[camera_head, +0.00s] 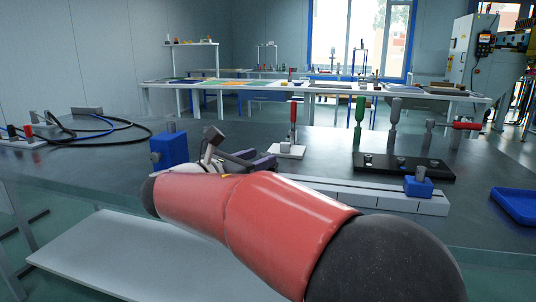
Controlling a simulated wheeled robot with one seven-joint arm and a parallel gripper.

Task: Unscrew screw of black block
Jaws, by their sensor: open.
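A long black block (420,172) lies on the dark tabletop at the right, with several small screw-like pieces on its top. Which of these is the task's screw I cannot tell. A green-handled tool (359,112) and a grey-handled tool (395,112) stand upright at its back edge. My gripper (258,159) is left of the block and apart from it, low over the table beyond my red arm. It is open, and nothing shows between its fingers. My arm hides part of it.
A pale rail (350,194) carrying a blue block (418,187) lies in front of the black block. Another blue block (172,151) stands left of my gripper. A red-handled clamp (293,122) stands behind. A blue tray (514,206) is far right; cables (100,128) lie left.

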